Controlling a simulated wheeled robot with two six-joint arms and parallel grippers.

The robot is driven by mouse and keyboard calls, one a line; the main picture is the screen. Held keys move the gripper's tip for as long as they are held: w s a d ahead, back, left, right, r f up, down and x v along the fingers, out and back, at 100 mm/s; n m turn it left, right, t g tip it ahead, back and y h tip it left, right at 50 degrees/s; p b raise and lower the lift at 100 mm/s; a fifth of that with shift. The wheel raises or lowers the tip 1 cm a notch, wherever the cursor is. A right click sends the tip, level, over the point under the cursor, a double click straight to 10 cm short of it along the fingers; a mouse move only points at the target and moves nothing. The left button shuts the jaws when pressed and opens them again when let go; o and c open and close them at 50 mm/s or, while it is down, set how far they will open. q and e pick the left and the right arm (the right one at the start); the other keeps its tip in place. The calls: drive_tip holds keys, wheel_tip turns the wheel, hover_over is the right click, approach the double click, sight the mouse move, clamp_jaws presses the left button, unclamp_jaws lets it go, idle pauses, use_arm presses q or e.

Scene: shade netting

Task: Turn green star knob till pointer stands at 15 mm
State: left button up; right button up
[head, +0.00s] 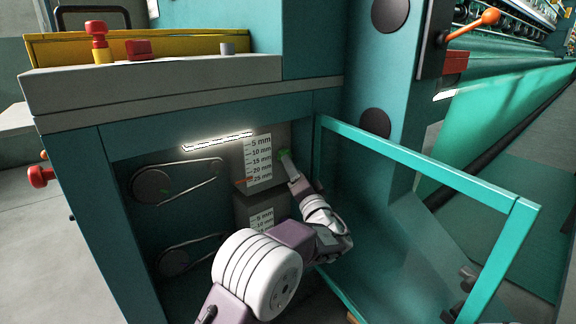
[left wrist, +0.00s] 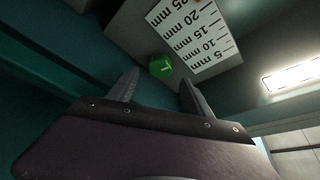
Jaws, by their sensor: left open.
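The green star knob (head: 283,153) sits on the grey box beside the upper millimetre scale (head: 258,160). It also shows in the left wrist view (left wrist: 160,66), with a pale mark on its face. A small orange-red pointer (head: 241,181) stands at about 25 mm on that scale. My left gripper (head: 287,158) is at the knob in the head view, which it partly hides. In the left wrist view its two fingers (left wrist: 160,78) are apart, with the knob seen between and just beyond their tips. I cannot tell whether they touch it. My right gripper is not in view.
A second scale (head: 261,219) sits below, partly behind my left arm. Belts on pulleys (head: 152,186) are at the left inside the cabinet. A bright lamp strip (head: 218,141) is above. An open door with a teal frame (head: 420,165) stands right of my arm.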

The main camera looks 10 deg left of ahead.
use_arm(q)
drive_tip(key=b+x, duration=0.1)
drive_tip(key=x, duration=0.4)
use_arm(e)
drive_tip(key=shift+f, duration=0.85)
use_arm(q)
clamp_jaws()
drive_tip(key=shift+m, duration=0.4)
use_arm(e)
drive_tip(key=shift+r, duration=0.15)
use_arm(q)
drive_tip(key=shift+r+m+g+h+p, duration=0.15)
drive_tip(key=shift+m+g+h+p, duration=0.45)
drive_tip(key=shift+m+p, duration=1.95)
drive_tip(key=shift+r+m+g+h+p, duration=0.1)
drive_tip(key=shift+m+g+h+p, duration=0.25)
drive_tip(key=shift+m+g+p, duration=1.4)
drive_tip(key=shift+r+m+t+h+p, duration=0.15)
drive_tip(key=shift+m+h+p, duration=0.3)
drive_tip(key=shift+m+p, duration=2.9)
use_arm(e)
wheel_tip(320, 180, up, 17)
drive_tip(key=p, duration=0.2)
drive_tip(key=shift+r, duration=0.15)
